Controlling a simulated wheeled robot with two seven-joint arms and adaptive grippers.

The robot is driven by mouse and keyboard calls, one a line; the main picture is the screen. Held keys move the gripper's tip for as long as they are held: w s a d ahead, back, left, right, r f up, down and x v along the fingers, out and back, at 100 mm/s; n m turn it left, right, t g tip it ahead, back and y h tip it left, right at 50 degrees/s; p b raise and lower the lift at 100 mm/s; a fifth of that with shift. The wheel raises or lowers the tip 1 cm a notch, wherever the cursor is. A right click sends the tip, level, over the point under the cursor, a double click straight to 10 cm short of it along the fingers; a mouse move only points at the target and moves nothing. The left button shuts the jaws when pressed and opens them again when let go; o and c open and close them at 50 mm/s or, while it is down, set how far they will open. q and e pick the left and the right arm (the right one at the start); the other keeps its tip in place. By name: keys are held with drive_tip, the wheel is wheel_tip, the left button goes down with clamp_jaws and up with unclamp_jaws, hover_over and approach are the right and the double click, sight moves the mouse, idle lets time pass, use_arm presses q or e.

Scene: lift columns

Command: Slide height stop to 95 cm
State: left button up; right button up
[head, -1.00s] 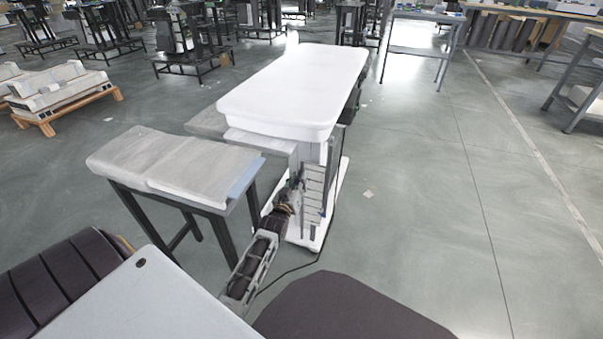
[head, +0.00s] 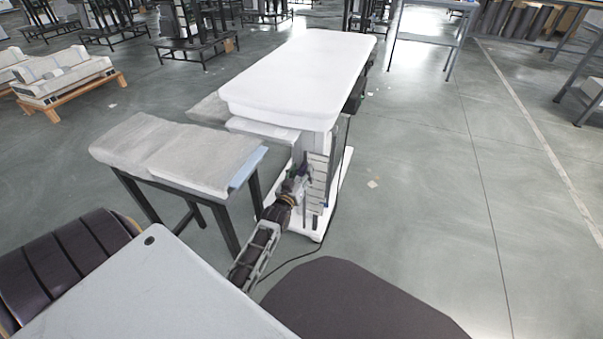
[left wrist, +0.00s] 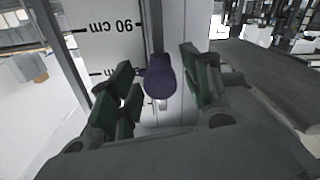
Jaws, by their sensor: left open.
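The lift column (head: 322,185) stands under a white-topped table, with a pale height scale on its side. In the left wrist view the scale (left wrist: 108,45) appears upside down, with a "90 cm" label and dark tick lines. The height stop's dark purple knob (left wrist: 160,76) sits beside the scale, on a light vertical rail (left wrist: 178,30). My left gripper (head: 295,186) is at the column. Its green-padded fingers (left wrist: 160,85) are open, one on each side of the knob; contact cannot be told. My right gripper is not in view.
The white tabletop (head: 300,75) overhangs the column. A smaller grey-topped table (head: 165,155) stands close to the left of my left arm. A black cable (head: 300,258) lies on the floor by the column base. The floor to the right is open.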

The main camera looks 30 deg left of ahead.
use_arm(q)
drive_tip(key=v, duration=1.2)
idle(0.6)
idle(0.6)
